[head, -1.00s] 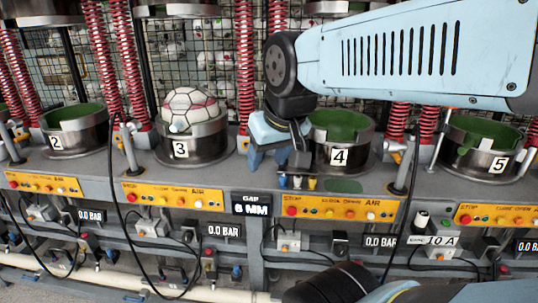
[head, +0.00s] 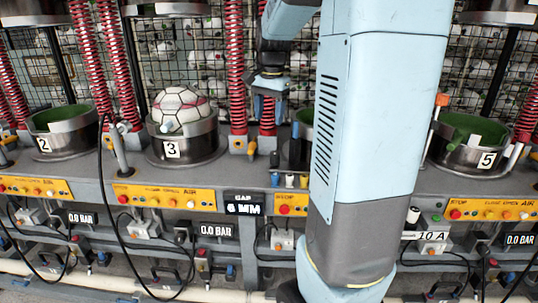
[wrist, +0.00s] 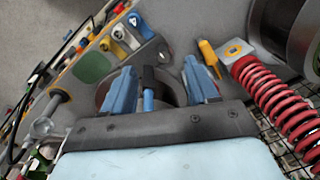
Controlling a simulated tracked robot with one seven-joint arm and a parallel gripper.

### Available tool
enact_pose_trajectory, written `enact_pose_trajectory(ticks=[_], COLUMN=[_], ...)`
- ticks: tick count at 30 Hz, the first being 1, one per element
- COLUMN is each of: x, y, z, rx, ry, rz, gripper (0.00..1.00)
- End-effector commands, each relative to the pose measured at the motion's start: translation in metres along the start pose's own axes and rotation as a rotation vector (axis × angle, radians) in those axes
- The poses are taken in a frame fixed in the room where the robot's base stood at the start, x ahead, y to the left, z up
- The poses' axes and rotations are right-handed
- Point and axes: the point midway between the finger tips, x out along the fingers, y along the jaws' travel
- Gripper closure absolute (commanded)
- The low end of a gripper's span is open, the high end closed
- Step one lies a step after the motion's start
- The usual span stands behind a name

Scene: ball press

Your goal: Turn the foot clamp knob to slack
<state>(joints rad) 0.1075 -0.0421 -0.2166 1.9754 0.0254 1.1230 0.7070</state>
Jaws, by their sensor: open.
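My gripper (head: 269,112) is open, fingers pointing down, above the bench between stations 3 and 4 in the head view. In the wrist view, its two blue fingers (wrist: 160,72) stand apart, with a black piece with a blue end (wrist: 149,92) showing between them. I cannot tell if that piece is touched. A small orange knob-like handle (wrist: 209,54) stands just right of the fingers, beside the foot of the red spring (wrist: 272,98); it looks like the clamp knob, but I cannot be sure. In the head view, an orange foot piece (head: 238,145) shows at the spring base.
My arm covers most of station 4 in the head view. Cup 3 (head: 185,150) holds a ball (head: 181,108). Cup 5 (head: 470,150) is at right. Small coloured levers (wrist: 122,38) stand near the fingers. A mesh fence is behind.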

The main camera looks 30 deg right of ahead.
Motion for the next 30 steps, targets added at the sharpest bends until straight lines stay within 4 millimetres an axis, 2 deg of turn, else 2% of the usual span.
enact_pose_trajectory(ticks=[3,9,17,30], x=[0.014,0.027,0.044,0.119], y=[-0.007,-0.011,-0.010,-0.004], z=[-0.028,-0.053,-0.056,-0.052], rx=[0.105,0.210,0.230,0.228], ry=[-0.019,-0.032,-0.036,-0.036], rz=[0.041,0.079,0.087,0.087], gripper=[0.41,0.41,0.41,0.41])
